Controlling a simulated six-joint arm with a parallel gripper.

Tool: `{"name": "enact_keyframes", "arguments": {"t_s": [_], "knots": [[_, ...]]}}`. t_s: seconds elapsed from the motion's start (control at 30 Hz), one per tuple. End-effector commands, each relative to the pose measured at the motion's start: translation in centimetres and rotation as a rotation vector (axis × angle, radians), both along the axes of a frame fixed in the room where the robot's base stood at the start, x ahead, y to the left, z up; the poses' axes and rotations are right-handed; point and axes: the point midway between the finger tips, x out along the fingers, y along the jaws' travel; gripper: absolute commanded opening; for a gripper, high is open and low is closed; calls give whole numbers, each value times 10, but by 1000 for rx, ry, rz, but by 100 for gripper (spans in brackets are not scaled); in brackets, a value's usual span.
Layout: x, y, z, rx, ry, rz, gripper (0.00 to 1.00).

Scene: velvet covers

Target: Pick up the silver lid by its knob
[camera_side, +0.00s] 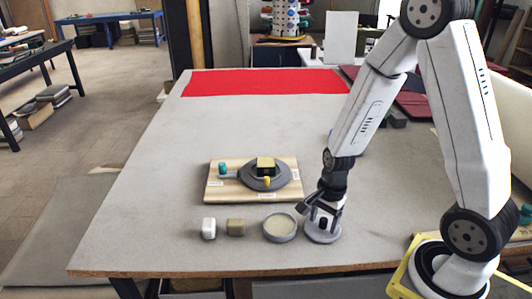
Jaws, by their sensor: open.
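The silver lid (323,239) is a grey round disc lying flat near the front of the table. My gripper (323,222) is directly above it, pointing down and open, with its fingertips low and close to the lid. The knob is mostly hidden by the fingers, and I cannot tell whether they touch it. Just left of the lid is a round grey dish (281,228) with a beige inside.
A tan block (236,227) and a white block (209,228) stand further left. Behind them is a wooden board (213,193) with a dark disc (250,182), a dark and yellow box (266,164) and a teal peg (222,168).

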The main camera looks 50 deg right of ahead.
Motion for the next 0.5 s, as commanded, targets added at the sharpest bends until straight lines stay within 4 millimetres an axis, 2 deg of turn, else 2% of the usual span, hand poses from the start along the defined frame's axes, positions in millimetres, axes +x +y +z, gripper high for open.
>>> {"name": "enact_keyframes", "arguments": {"t_s": [0.07,0.2,0.27,0.3,0.5], "knots": [[0,0,0,0,0,0,70],[0,0,0,0,0,0,25],[0,0,0,0,0,0,6],[0,0,0,0,0,0,0],[0,0,0,0,0,0,0]]}}
